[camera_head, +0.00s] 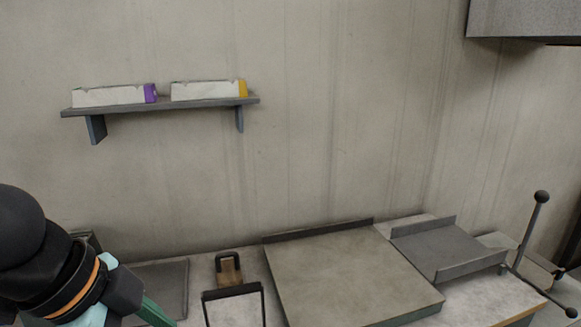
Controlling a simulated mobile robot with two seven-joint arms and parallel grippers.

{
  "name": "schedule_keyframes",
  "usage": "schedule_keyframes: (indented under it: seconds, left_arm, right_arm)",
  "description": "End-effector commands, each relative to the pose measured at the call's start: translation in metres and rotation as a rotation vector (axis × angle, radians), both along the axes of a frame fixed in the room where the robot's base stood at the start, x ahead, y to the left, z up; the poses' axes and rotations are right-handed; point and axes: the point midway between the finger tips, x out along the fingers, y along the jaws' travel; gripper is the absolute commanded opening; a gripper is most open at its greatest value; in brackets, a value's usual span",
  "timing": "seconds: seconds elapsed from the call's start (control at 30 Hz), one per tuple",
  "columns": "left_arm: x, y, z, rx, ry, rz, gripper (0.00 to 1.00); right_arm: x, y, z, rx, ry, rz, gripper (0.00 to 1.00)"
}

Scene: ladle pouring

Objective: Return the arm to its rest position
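My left arm comes in at the lower left, black with an orange ring and pale teal parts. The end of it, with my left gripper (124,291), is at the bottom edge of the picture. A green bar-like part (154,313) shows beside it and runs out of the frame; I cannot tell whether it is a finger or a held thing. The fingertips are cut off, so whether the gripper is open or shut does not show. My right gripper is not in view. No ladle can be made out.
A counter holds a large grey-green slab (350,275), a grey tray (445,250), a small brown block with a dark handle (229,271) and a black frame (234,292). A black lever (530,230) stands at right. A wall shelf (160,106) carries two white boxes.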

Motion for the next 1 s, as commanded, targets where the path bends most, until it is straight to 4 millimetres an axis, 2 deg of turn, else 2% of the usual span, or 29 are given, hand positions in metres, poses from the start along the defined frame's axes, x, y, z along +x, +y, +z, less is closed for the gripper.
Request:
schedule_keyframes:
  seconds: [0.37,0.6,0.83,1.0]
  left_arm:
    - [0.019,-0.035,-0.068,-0.166,0.029,0.112,0.53]
    - [0.024,-0.048,-0.127,-0.287,0.060,0.298,0.53]
    - [0.012,-0.038,-0.189,-0.336,0.100,0.548,0.53]
    - [-0.012,-0.014,-0.238,-0.305,0.132,0.758,0.53]
  right_arm:
    - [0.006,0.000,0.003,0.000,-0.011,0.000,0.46]
    - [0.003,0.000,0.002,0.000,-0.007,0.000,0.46]
    - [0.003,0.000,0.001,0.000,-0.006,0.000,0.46]
    - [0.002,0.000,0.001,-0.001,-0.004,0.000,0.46]
